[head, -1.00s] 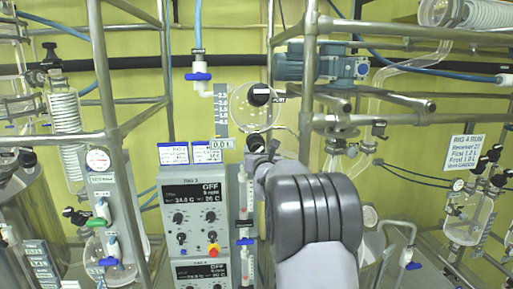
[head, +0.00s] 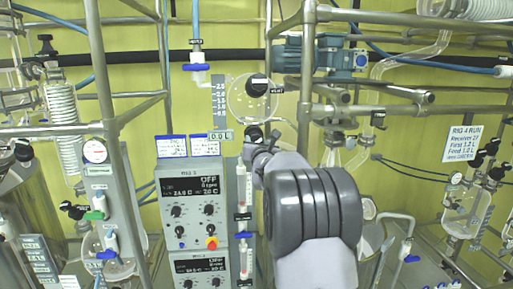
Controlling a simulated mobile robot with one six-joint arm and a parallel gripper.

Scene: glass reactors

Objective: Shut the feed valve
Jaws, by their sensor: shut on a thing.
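A round clear glass feed vessel (head: 240,101) hangs on the frame beside a printed scale (head: 219,99), with a black knob (head: 258,86) on its front. Below it is a second black knob, the valve handle (head: 253,132), above the control box. My gripper (head: 259,142) is at this lower handle, shut on it. The fingers are small and partly hidden by my wrist. The handle's exact angle is hard to read. A small display (head: 221,136) beside it appears to read 0.0 L.
A control box (head: 190,205) with OFF on its screen stands just left of my arm. Metal frame tubes (head: 306,90) and a blue-grey motor (head: 312,55) are close above right. Glassware on a rack (head: 108,220) stands at left, and a receiver (head: 465,212) at right.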

